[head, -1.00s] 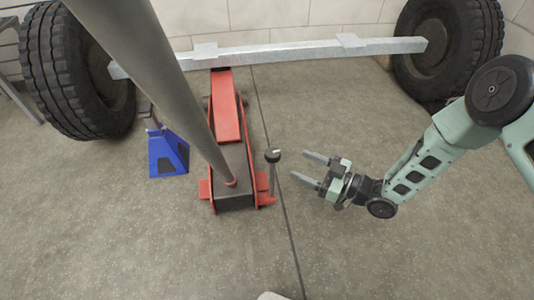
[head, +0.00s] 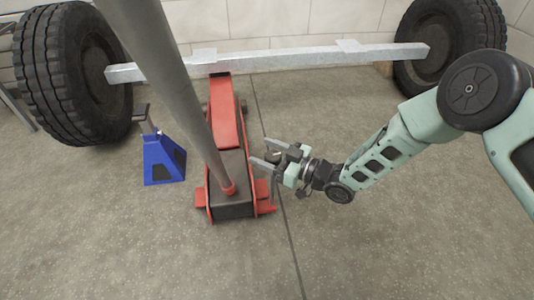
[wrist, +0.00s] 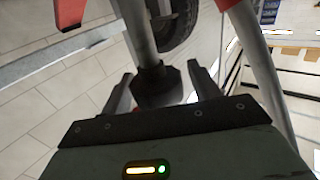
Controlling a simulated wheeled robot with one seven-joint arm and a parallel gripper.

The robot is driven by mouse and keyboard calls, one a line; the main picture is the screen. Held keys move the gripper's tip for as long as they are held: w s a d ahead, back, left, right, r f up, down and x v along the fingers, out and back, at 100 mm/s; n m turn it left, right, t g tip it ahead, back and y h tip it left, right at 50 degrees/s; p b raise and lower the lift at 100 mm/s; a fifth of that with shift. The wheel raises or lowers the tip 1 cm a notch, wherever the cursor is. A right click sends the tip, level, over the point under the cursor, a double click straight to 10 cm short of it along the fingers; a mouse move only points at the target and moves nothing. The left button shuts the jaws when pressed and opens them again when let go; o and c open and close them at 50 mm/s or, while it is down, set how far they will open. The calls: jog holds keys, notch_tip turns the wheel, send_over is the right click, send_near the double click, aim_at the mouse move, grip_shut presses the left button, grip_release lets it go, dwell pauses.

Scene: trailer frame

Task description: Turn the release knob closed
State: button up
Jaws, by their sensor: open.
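The release knob (wrist: 158,85) is a dark, faceted knob on a grey stem, and the wrist view shows it between my two fingers. In the head view my gripper mostly hides it at the right side of the red floor jack (head: 226,115). My gripper (head: 260,152) is open, its fingers pointing left towards the jack body. In the wrist view a finger stands on each side of the knob; I cannot tell whether either touches it.
The jack's long grey handle (head: 170,80) slants up to the upper left. A blue jack stand (head: 160,158) stands left of the jack. A metal axle beam (head: 290,55) with a left tire (head: 62,75) and a right tire (head: 440,45) lies behind. The front floor is clear.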

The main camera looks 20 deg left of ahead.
jog(key=c, duration=1)
jog(key=shift+o, duration=0.2)
jog(key=shift+r+m+t+p, duration=0.15)
jog(key=shift+m+t+p, duration=0.35)
jog(key=shift+t+p, duration=0.15)
jog(key=shift+w+f+t, duration=0.1)
jog(key=shift+f+t, duration=0.1)
jog(key=shift+t, duration=0.25)
jog(key=o, duration=1)
jog(key=shift+c, duration=0.2)
jog(key=shift+d, duration=0.15)
jog(key=shift+d+r+p, duration=0.1)
jog(key=shift+d+p, duration=0.2)
jog(key=shift+p, duration=0.1)
jog(key=p+v, duration=0.7)
jog(key=v, duration=0.9)
jog(key=shift+s+d, duration=0.3)
jog(key=shift+r, duration=0.15)
